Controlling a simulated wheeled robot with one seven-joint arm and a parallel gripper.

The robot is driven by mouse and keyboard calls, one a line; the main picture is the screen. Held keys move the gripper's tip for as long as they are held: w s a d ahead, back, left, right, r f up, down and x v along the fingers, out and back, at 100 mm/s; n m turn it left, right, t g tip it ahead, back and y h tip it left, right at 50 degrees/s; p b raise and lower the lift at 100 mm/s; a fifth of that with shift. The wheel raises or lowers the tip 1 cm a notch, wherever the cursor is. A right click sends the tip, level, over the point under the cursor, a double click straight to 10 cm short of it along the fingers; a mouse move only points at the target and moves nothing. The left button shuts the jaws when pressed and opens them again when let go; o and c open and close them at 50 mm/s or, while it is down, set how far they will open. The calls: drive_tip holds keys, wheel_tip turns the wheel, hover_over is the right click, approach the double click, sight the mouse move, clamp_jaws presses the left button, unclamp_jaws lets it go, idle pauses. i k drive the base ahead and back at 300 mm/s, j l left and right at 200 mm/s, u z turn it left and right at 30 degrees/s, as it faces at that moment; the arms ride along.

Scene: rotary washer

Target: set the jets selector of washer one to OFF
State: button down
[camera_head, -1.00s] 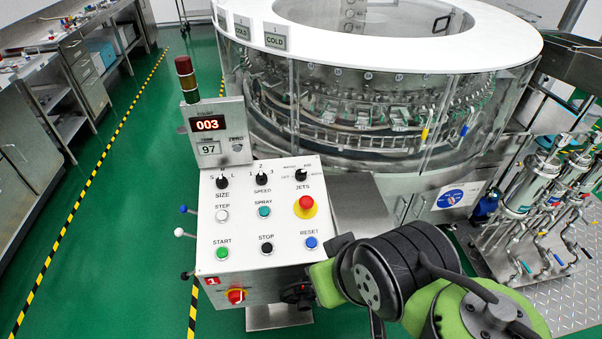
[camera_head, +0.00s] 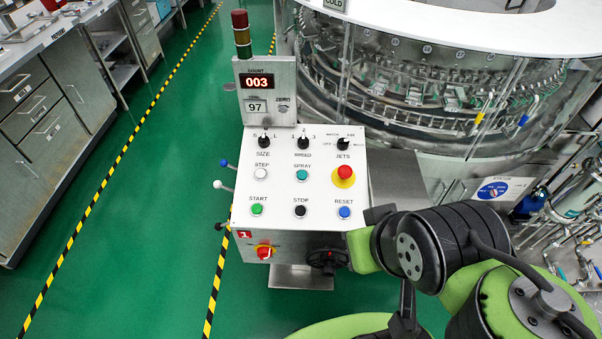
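The jets selector (camera_head: 344,143) is a small black rotary knob at the upper right of the white control panel (camera_head: 281,186). Small position labels surround it, with OFF on its left, and the word JETS is below it. Its pointer seems to lean to the upper right, but it is too small to be sure. A red tag marked 1 (camera_head: 244,234) is on the console's front. My green and black arm reaches in from the lower right, beside the panel's lower right corner. My gripper cannot be made out, and nothing visibly touches the selector.
The size knob (camera_head: 264,141) and speed knob (camera_head: 303,142) sit left of the selector. The red emergency button (camera_head: 344,173) is just below it. A display post (camera_head: 264,92) rises behind the panel. The round machine (camera_head: 420,85) stands behind. Green floor is open at left.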

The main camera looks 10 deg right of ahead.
sight(342, 143)
drive_tip(key=i+l+u, duration=0.1)
drive_tip(key=u, duration=0.35)
drive_tip(key=l+u, duration=0.3)
drive_tip(key=u, duration=0.15)
drive_tip(key=l+u, duration=0.25)
drive_tip(key=u, duration=0.15)
drive_tip(key=l+u, duration=0.2)
drive_tip(key=u, duration=0.25)
drive_tip(key=l+u, duration=0.25)
drive_tip(key=u, duration=0.2)
